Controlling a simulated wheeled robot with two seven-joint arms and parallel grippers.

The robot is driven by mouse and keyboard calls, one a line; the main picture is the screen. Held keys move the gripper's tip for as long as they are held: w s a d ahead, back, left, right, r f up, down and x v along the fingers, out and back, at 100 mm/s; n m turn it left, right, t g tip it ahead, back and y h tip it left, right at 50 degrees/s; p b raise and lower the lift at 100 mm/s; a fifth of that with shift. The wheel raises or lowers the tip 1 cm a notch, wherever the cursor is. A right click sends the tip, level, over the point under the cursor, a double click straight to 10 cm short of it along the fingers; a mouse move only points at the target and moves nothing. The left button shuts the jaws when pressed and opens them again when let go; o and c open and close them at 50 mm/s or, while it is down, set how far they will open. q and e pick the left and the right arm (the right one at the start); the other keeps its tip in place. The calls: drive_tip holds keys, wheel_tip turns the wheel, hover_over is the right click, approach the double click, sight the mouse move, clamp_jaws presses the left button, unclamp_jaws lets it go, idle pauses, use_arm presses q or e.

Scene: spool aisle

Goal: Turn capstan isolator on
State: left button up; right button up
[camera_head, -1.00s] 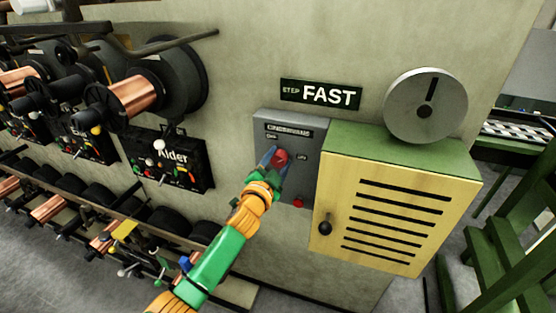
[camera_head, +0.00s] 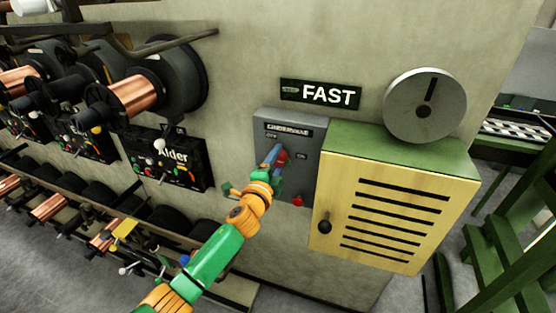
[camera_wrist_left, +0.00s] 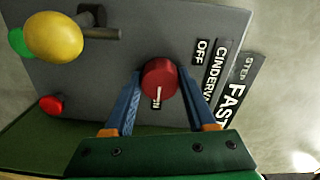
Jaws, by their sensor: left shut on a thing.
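The isolator is a red round knob (camera_head: 282,157) on a grey switch box (camera_head: 312,135) on the wall. In the left wrist view the knob (camera_wrist_left: 160,76) carries a white mark that points down, toward a partly covered label that seems to read ON. The OFF label (camera_wrist_left: 201,51) sits to the upper right of the knob. My right gripper is in neither view.
A yellow louvred cabinet (camera_head: 395,210) juts out to the right, with a grey dial (camera_head: 425,106) above. Copper spools (camera_head: 130,97) on dark reels stand left.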

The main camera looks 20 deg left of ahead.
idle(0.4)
use_arm(q)
drive_tip(key=o, duration=1.4)
drive_tip(key=shift+s, duration=0.1)
drive_tip(key=s, duration=0.7)
drive_tip(key=shift+a, duration=0.15)
drive_tip(key=shift+w, duration=0.1)
